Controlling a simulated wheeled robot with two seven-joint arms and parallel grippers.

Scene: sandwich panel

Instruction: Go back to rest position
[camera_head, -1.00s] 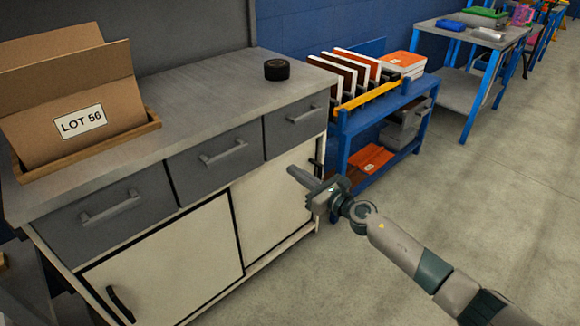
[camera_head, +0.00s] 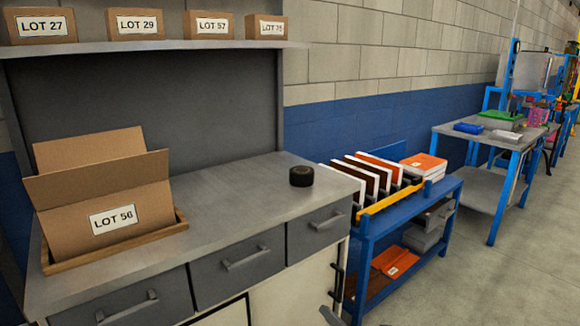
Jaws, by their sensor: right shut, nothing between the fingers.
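Only the tip of my right gripper (camera_head: 331,316) shows, at the bottom edge of the head view, in front of the cabinet's lower right part. Its fingers are together and nothing shows between them. The rest of my right arm is below the picture. My left gripper is not in view. The grey-topped cabinet (camera_head: 235,205) stands in front of me with its drawers shut. An open cardboard box labelled LOT 56 (camera_head: 140,205) sits in a shallow wooden tray (camera_head: 75,262) on the left of the top. A small black round object (camera_head: 301,176) lies near the top's right end.
A blue cart (camera_head: 405,215) with upright panels in a rack (camera_head: 385,203) stands right of the cabinet. Several labelled boxes (camera_head: 136,24) line the shelf above (camera_head: 150,46). Another blue-legged table (camera_head: 490,148) stands further back. The floor (camera_head: 490,285) at right is clear.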

